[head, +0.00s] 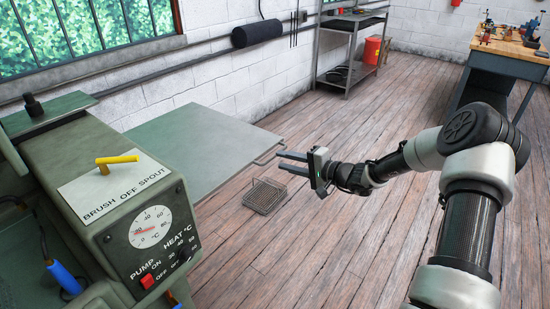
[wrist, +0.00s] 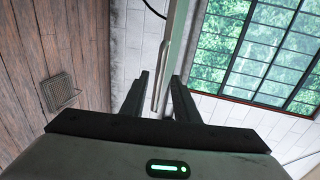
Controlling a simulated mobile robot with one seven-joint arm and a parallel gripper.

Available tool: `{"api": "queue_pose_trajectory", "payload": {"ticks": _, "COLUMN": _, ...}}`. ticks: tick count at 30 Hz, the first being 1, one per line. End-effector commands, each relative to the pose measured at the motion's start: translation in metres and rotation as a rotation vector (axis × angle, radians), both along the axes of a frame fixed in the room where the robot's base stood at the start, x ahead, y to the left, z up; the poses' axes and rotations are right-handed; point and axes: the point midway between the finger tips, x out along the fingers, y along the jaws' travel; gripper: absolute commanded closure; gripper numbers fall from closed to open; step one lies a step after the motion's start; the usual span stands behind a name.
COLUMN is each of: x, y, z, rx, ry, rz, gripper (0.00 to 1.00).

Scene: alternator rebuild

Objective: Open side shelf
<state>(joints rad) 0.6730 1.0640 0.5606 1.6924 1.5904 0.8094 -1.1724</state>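The side shelf (head: 195,145) is a flat green panel that sticks out level from the side of the green machine in the head view. A thin bar handle (head: 268,157) is on its right edge. In the wrist view the shelf (wrist: 178,40) shows nearly edge-on, and its handle (wrist: 156,92) lies in line with the gap between my fingers. My gripper (head: 281,161) is open, with its fingers pointing left at the handle. In the wrist view a gap shows between the fingertips (wrist: 159,75). I cannot tell whether either finger touches the handle.
The machine's panel (head: 150,235) with a dial and a yellow lever (head: 118,160) is at the left. A wire basket (head: 265,197) lies on the floor below my gripper. A metal rack (head: 348,55) and a workbench (head: 505,60) stand farther back.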

Motion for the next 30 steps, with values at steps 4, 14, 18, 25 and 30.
{"api": "queue_pose_trajectory", "payload": {"ticks": 4, "x": -0.024, "y": -0.031, "z": 0.009, "rx": -0.002, "ry": 0.002, "rz": -0.004, "gripper": 0.72}}
{"api": "queue_pose_trajectory", "payload": {"ticks": 14, "x": -0.065, "y": -0.077, "z": 0.021, "rx": -0.003, "ry": 0.001, "rz": -0.003, "gripper": 0.72}}
{"api": "queue_pose_trajectory", "payload": {"ticks": 18, "x": -0.072, "y": -0.085, "z": 0.023, "rx": -0.002, "ry": 0.001, "rz": -0.002, "gripper": 0.72}}
{"api": "queue_pose_trajectory", "payload": {"ticks": 25, "x": -0.073, "y": -0.086, "z": 0.023, "rx": -0.002, "ry": 0.001, "rz": -0.001, "gripper": 0.72}}
{"api": "queue_pose_trajectory", "payload": {"ticks": 30, "x": -0.073, "y": -0.086, "z": 0.023, "rx": -0.002, "ry": 0.001, "rz": -0.001, "gripper": 0.72}}
